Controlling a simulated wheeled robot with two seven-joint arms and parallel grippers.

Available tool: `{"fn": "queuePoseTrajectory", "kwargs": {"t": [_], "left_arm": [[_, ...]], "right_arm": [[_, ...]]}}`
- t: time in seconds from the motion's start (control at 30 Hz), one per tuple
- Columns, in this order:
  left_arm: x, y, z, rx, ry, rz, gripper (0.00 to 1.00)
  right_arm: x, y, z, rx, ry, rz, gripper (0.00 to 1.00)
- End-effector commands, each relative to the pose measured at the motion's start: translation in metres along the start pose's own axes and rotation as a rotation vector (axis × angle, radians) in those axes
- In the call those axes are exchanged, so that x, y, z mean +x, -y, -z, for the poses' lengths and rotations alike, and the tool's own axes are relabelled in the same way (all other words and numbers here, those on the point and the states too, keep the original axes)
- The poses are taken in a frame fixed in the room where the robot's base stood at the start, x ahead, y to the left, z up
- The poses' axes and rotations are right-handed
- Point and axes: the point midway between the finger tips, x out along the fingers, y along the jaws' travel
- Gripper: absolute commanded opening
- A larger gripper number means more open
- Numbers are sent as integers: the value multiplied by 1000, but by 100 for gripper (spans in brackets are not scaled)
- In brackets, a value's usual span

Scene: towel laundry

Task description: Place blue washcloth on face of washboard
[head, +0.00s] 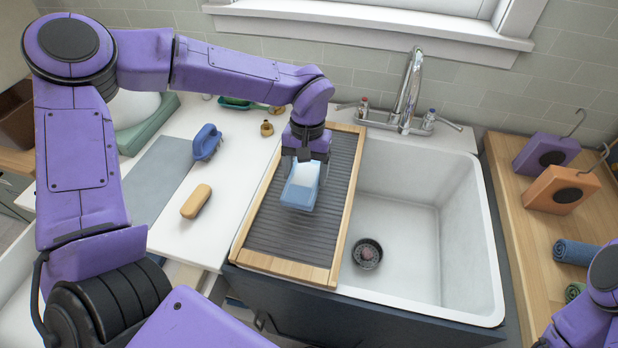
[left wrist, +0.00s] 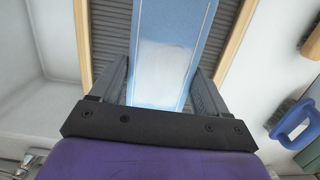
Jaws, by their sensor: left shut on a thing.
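The blue washcloth (head: 299,196) is a small light blue folded piece with a whitish patch on top. It is at the washboard (head: 277,228), a ribbed grey face in a wooden frame lying along the left side of the sink. My left gripper (head: 306,160) points down over the board and is shut on the cloth. In the left wrist view the cloth (left wrist: 172,50) lies between the two fingers, with the ribs behind it. I cannot tell whether the cloth touches the ribs. Only part of my right arm shows at the lower right; its gripper is out of frame.
The white sink basin (head: 430,225) with a faucet (head: 408,95) is right of the board. A blue-handled brush (head: 207,142) and a tan brush (head: 196,201) lie on the left counter. Purple (head: 545,154) and orange (head: 561,189) hooked blocks and rolled blue cloth (head: 575,252) are on the right counter.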

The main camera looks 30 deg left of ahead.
Motion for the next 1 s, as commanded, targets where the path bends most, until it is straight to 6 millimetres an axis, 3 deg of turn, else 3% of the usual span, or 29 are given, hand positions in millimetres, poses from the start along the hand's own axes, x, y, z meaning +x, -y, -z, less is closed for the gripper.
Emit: {"fn": "queuePoseTrajectory", "kwargs": {"t": [0.3, 0.63, 0.67, 0.7, 1.0], "left_arm": [[36, -4, 11, 2, 0, 0, 45], [41, -4, 11, 0, 1, -1, 45], [40, -4, 11, 0, 1, -1, 85], [40, -4, 11, 0, 1, -1, 98], [34, -4, 12, 1, -3, -1, 100]], "right_arm": [[-13, -1, 6, 0, 0, 0, 43], [-12, -1, 5, 0, 0, 0, 43], [-12, -1, 5, 0, 0, 0, 43], [-12, -1, 5, 0, 0, 0, 43], [-11, -1, 4, 0, 0, 0, 43]]}}
